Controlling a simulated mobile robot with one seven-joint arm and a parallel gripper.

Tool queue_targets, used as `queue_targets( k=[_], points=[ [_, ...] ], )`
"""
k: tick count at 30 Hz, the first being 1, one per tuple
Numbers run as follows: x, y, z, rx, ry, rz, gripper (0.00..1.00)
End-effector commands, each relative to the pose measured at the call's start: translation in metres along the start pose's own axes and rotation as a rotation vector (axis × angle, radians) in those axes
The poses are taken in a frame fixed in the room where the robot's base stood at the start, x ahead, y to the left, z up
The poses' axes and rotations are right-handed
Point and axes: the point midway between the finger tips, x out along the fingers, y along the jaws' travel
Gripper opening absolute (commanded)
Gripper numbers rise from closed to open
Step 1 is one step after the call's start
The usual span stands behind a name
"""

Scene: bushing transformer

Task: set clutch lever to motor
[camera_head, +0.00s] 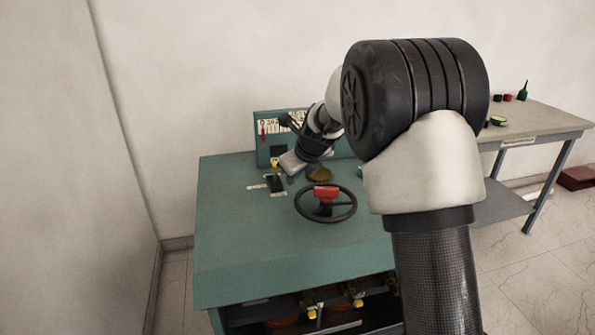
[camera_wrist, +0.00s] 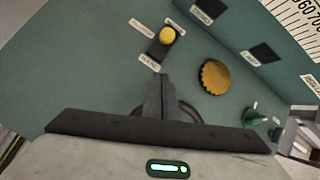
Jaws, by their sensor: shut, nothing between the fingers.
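The clutch lever has a yellow knob (camera_wrist: 167,34) in the wrist view, standing on a black slot plate (camera_wrist: 155,51). The knob sits toward the upper end of the plate, away from the label (camera_wrist: 150,62) at the lower end, which seems to read HAND. Other small labels near the knob are too blurred to read surely. In the head view the yellow knob (camera_head: 275,166) is on the green bench top, close beside my gripper (camera_head: 287,166). In the wrist view my gripper (camera_wrist: 160,80) is shut and empty, its tips a little below the plate and apart from the knob.
A round brass knob (camera_wrist: 214,77) and a green part (camera_wrist: 252,116) are to the right. A black handwheel (camera_head: 322,215) with a red block stands in front of my gripper on the bench (camera_head: 235,230). An upright panel (camera_head: 266,124) rises behind. The bench's left side is clear.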

Motion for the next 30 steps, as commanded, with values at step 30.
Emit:
queue_targets(
  k=[30],
  points=[
    [0.010, -0.008, 0.038, 0.004, 0.025, 0.011, 0.00]
  ],
)
